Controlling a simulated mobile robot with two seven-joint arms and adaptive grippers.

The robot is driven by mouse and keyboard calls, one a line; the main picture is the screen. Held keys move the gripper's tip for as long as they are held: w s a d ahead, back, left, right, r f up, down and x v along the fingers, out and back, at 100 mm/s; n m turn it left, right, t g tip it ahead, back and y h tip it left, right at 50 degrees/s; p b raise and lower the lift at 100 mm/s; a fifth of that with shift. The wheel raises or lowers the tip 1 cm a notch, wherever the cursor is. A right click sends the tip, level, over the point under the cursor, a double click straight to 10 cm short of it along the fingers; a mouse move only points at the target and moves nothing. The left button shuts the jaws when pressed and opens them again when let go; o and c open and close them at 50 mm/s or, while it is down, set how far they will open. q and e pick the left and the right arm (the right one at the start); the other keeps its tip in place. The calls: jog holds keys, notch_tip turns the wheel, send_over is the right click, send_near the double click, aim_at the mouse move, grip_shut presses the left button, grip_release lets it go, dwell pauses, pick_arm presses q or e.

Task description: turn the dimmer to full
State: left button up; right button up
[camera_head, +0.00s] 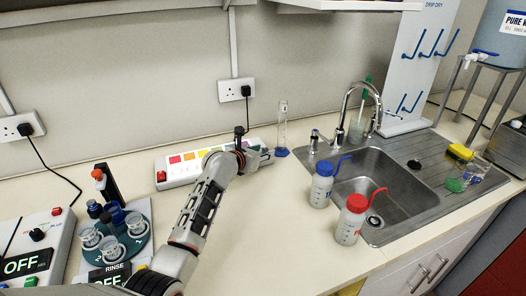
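A black round knob (37,235) sits on a white box (58,228) at the far left, above a display reading OFF (26,264). I cannot tell whether this knob is the dimmer. My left gripper (264,157) is at the right end of a long white strip (176,182) with coloured squares and a red switch, well to the right of the knob. Its fingers are small and partly hidden by my wrist, so I cannot tell if they are open or shut. My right gripper is not in view.
A round rack of cups (141,242) stands right of the box. A glass cylinder (282,130) stands just beyond my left gripper. Blue-capped (322,188) and red-capped (350,222) bottles stand by the sink (413,205). The counter's front middle is clear.

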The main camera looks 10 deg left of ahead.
pick_arm(q)
jog(key=shift+w+f, duration=0.15)
jog(key=shift+w, duration=0.2)
grip_shut()
